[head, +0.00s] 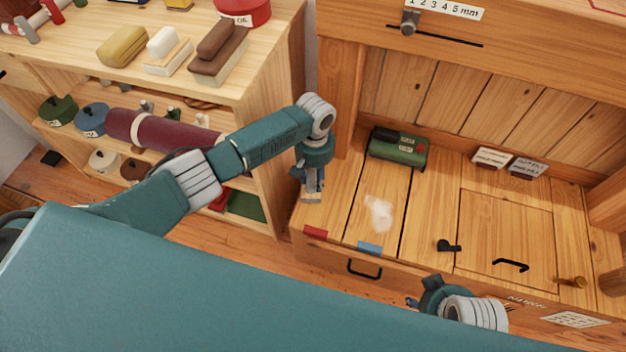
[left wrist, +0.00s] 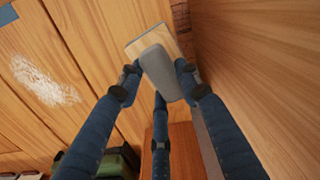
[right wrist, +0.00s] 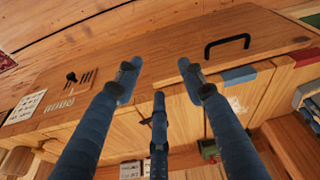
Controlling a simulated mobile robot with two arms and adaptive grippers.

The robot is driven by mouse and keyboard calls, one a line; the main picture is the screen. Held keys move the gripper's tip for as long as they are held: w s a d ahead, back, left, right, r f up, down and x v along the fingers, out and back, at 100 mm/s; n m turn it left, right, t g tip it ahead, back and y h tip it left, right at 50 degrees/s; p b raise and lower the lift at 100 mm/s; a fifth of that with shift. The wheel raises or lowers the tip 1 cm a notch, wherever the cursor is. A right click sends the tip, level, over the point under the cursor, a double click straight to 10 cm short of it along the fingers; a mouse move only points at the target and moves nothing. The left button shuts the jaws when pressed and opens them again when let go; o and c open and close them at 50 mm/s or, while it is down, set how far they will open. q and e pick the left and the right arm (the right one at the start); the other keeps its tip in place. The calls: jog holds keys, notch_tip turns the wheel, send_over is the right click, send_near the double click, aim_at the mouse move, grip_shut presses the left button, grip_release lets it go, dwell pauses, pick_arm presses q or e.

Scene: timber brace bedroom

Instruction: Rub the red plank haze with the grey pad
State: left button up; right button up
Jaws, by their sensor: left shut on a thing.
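My left gripper (head: 312,184) is shut on the grey pad (left wrist: 160,74), which has a pale wooden block on it. It is over the left plank (head: 328,212), the one with the red tag (head: 315,232). I cannot tell whether the pad touches the wood. No haze shows on the visible part of this red-tagged plank. A white haze patch (head: 379,212) lies on the neighbouring plank with the blue tag (head: 369,247); it also shows in the left wrist view (left wrist: 44,84). My right gripper (right wrist: 155,80) is open and empty, near the bench front.
A green roll-like object (head: 397,148) lies at the back of the planks. Two small labelled blocks (head: 492,158) stand further right. A black handle (head: 511,265) and a dark knob (head: 448,246) rise from the bench. A shelf unit with blocks (head: 218,55) stands left.

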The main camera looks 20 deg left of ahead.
pick_arm(q)
jog(key=shift+w+f, duration=0.1)
jog(key=shift+w, duration=0.1)
jog(key=shift+s+d+p, duration=0.1)
jog(key=shift+d+p, duration=0.2)
jog(key=shift+d, duration=1.6)
pick_arm(e)
jog(key=shift+f, duration=0.7)
pick_arm(q)
jog(key=shift+d, duration=1.75)
pick_arm(e)
jog(key=shift+s+f, duration=0.15)
jog(key=shift+f, duration=0.5)
